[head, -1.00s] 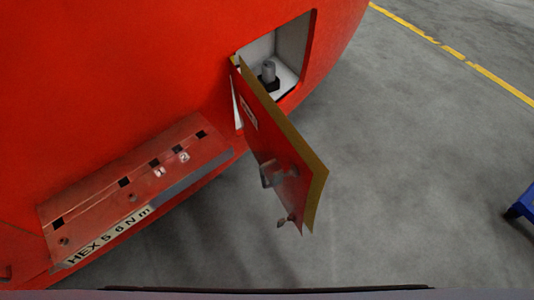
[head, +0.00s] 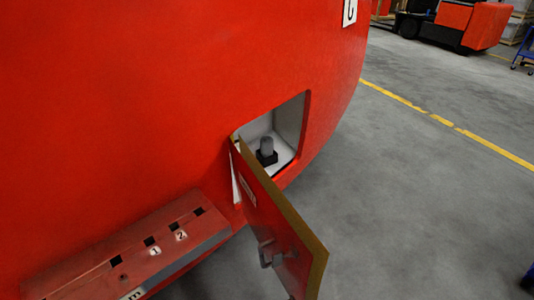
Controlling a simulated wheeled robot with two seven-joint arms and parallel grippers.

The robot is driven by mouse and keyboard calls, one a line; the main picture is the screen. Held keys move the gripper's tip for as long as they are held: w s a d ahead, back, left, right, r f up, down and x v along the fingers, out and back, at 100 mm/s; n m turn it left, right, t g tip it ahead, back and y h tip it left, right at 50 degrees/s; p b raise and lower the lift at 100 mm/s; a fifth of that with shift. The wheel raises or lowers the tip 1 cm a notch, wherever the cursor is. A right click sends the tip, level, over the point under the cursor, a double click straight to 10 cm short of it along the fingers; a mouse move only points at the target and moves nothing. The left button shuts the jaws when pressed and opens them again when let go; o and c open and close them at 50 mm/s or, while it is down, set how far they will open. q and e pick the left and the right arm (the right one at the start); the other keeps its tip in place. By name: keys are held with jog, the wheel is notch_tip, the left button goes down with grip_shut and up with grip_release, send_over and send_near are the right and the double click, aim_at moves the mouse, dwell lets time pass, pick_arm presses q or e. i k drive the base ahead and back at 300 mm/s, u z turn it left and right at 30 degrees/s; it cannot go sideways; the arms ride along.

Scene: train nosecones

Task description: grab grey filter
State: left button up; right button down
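The grey filter (head: 266,146) is a small upright grey cylinder on a black base. It stands inside a white-lined recess (head: 289,122) in the red nosecone (head: 150,90). The red hatch door (head: 272,225) of the recess hangs open, with its edge toward me, and stands in front of the left part of the opening. The filter shows clear above and to the right of the door. Neither of my grippers is in view.
A red ledge (head: 135,245) with square holes and labels 1 and 2 juts out at lower left. Grey floor (head: 420,200) with a yellow line (head: 440,119) is free on the right. A red vehicle (head: 470,22) stands far back; a blue object shows at the right edge.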

aim_at(266, 142)
jog(key=k, duration=0.5)
jog(key=z, duration=1.8)
jog(key=i, duration=3.6)
jog(key=u, duration=4.05)
jog(key=i, duration=1.65)
jog(key=z, duration=0.05)
